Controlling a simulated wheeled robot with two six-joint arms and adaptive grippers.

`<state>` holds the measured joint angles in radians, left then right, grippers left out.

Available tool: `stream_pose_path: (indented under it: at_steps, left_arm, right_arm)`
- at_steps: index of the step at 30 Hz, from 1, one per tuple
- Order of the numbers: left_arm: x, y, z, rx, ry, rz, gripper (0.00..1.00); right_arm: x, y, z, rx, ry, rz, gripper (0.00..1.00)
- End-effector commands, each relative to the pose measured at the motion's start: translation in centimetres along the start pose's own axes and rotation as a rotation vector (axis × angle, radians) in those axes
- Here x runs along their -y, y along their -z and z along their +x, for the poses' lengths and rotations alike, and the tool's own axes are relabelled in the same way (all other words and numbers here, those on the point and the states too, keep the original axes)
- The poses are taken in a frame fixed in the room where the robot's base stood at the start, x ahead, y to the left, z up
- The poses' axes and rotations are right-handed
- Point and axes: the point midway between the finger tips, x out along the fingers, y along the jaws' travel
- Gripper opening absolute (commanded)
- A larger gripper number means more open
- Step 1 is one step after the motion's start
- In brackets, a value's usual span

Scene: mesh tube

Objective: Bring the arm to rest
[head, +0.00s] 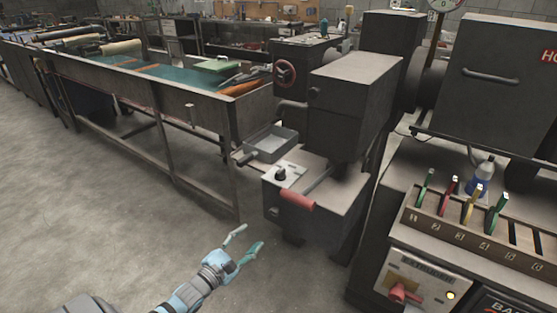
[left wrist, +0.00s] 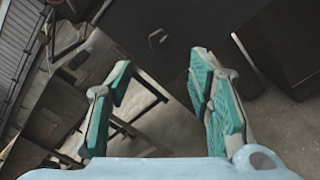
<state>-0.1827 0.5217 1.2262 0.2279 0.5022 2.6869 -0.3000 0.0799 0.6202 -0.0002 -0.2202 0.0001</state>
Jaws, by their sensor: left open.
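My left gripper (head: 249,245) is low in the middle of the head view, over the bare floor in front of the dark machine. Its two teal-padded fingers are spread apart with nothing between them. It is apart from the machine. In the left wrist view the same open fingers (left wrist: 160,95) frame the machine's dark side and part of a bench frame. My right gripper is in neither view.
The dark machine (head: 340,105) has a red-handled lever (head: 298,200) and a grey tray (head: 271,143). A long workbench (head: 205,105) stands behind left. At right a rack (head: 470,228) holds several coloured-handled tools beside a bottle (head: 480,178). Floor at left (head: 90,190) is clear.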

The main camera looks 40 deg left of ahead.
Motion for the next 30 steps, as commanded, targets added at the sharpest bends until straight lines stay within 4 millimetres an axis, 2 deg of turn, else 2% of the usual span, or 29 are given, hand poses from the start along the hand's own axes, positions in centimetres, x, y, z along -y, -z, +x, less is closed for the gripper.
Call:
stream_pose_path:
  at_steps: [5,8,11,14,15,17,18,20,21,24,27,30]
  left_arm:
    - [0.0,0.0,0.0,0.000,0.000,0.001,0.47]
    - [0.1,0.1,0.0,-0.003,0.002,0.075,0.47]
    - [0.7,1.3,-0.1,-0.048,0.039,0.368,0.47]
    - [3.1,6.2,-1.8,-0.164,0.206,0.901,0.47]
    - [4.9,8.8,-3.5,-0.203,0.332,1.142,0.47]
    - [8.5,12.6,-7.3,-0.211,0.583,1.492,0.47]
    - [11.1,14.6,-10.6,-0.166,0.775,1.694,0.47]
    - [14.9,16.7,-15.9,-0.034,1.051,1.915,0.47]
    - [17.5,17.4,-19.7,0.090,1.222,2.017,0.47]
    - [23.1,17.0,-28.6,0.432,1.540,2.109,0.47]
    - [27.2,14.8,-35.2,0.619,1.689,2.029,0.47]
    - [29.7,12.3,-38.2,0.663,1.716,1.949,0.47]
  right_arm:
    - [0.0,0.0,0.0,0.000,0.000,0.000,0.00]
    - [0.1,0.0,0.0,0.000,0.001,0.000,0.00]
    - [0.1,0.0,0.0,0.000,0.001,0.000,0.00]
    - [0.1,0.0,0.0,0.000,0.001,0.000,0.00]
    - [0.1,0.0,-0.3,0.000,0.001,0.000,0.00]
    - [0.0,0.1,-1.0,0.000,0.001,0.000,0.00]
    - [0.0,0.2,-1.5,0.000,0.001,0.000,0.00]
    - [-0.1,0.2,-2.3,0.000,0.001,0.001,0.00]
    - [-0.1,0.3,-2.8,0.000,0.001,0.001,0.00]
    - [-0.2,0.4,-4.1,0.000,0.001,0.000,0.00]
    - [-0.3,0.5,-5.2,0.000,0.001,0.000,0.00]
    - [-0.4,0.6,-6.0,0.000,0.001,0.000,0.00]
